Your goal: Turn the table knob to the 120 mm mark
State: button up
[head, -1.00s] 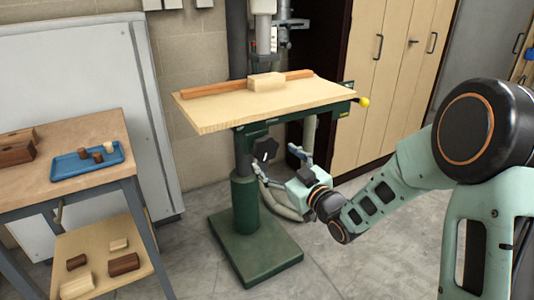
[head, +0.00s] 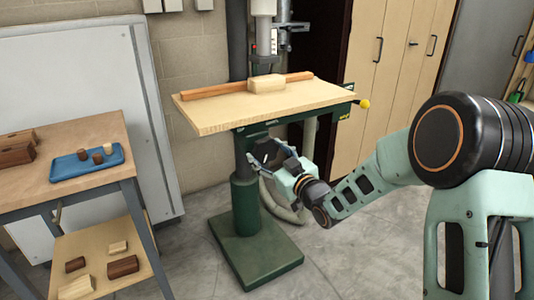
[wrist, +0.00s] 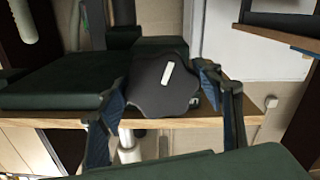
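The table knob (wrist: 163,82) is black and lobed with a white pointer line, seen from close in the wrist view. The line leans slightly off the picture's upright. In the head view the knob (head: 265,150) sits under the drill press table (head: 225,118), partly hidden by my gripper (head: 266,161). In the wrist view my gripper (wrist: 163,86) has one finger on each side of the knob. The fingers are spread, and a small gap seems to show at the right one. I cannot tell whether the left finger touches. No 120 mm mark is readable.
A pale block (head: 266,85) and an orange-brown fence (head: 215,90) lie on the table top. A yellow-ended handle (head: 364,103) sticks out at its right. The green column base (head: 255,250) stands below. A workbench (head: 95,190) with a blue tray (head: 70,168) is at the left.

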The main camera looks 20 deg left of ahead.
jog(key=shift+c, duration=1.2)
